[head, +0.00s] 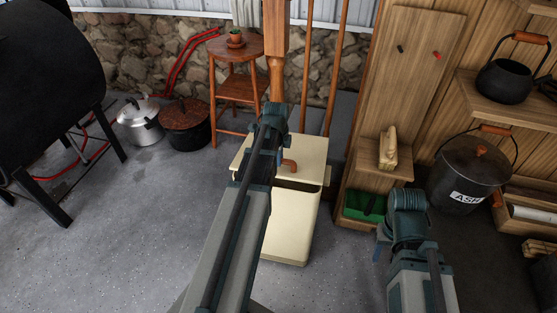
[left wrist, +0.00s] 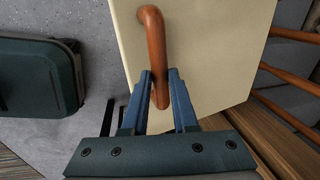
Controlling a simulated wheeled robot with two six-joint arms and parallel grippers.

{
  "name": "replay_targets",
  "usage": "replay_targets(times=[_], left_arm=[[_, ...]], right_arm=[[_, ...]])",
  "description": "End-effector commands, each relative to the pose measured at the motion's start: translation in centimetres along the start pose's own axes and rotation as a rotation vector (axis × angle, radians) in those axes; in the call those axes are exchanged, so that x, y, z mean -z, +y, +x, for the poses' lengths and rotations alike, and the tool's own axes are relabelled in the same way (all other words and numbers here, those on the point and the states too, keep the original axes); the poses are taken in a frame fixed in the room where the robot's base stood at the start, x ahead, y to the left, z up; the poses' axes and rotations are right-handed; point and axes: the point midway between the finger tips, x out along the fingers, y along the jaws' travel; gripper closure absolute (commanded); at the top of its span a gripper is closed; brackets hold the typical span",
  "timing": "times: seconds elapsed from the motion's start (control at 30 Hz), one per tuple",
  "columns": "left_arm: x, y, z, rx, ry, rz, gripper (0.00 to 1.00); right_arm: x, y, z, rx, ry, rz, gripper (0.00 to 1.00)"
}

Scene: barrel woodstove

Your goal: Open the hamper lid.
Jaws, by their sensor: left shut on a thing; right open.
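The cream hamper (head: 288,229) stands on the grey floor in the middle of the head view. Its cream lid (head: 313,171) has a curved brown handle (head: 290,165), and a dark gap shows under the lid's front edge. The left wrist view shows the lid (left wrist: 210,60) and handle (left wrist: 155,45) close up. My left gripper (left wrist: 160,92) is shut on the handle, one finger at each side; in the head view my left arm hides part of the hamper. My right gripper (head: 381,246) is at the lower right, open and away from the hamper; its fingers are mostly hidden.
A wooden stool (head: 237,88) with a potted plant stands behind the hamper. A wooden cabinet with a shelf (head: 380,170) and green tray is close on the right, beside an ash bucket (head: 466,175). Pots (head: 186,124) and a black stove (head: 45,65) are left. Floor at left is clear.

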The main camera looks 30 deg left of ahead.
Motion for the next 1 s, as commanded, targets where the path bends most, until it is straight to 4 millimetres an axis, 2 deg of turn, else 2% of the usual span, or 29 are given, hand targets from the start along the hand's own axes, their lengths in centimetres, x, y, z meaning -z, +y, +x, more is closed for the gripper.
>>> replay_targets(times=[0.03,0.2,0.37,0.5,0.7,1.0], left_arm=[[0.0,-1.5,-2.0,0.006,-0.001,0.000,1.00],[-0.1,-5.3,-5.2,-0.075,-0.001,0.000,1.00],[-0.1,-8.1,-7.6,-0.134,-0.001,0.000,1.00],[-0.1,-11.1,-9.1,-0.132,-0.001,0.000,1.00],[-0.1,-14.3,-10.1,-0.132,-0.001,0.000,1.00],[-0.1,-17.4,-10.7,-0.133,-0.001,0.000,1.00]], right_arm=[[-0.1,0.2,-2.3,0.000,0.000,0.000,0.50],[-0.4,0.6,-6.3,0.000,0.000,0.001,0.50],[-0.6,0.9,-9.3,0.000,0.000,0.001,0.50],[-0.7,1.1,-11.4,0.000,0.000,0.001,0.50],[-0.8,1.2,-13.0,0.000,0.000,0.001,0.50],[-0.8,1.4,-14.2,0.000,0.000,0.001,0.50]])
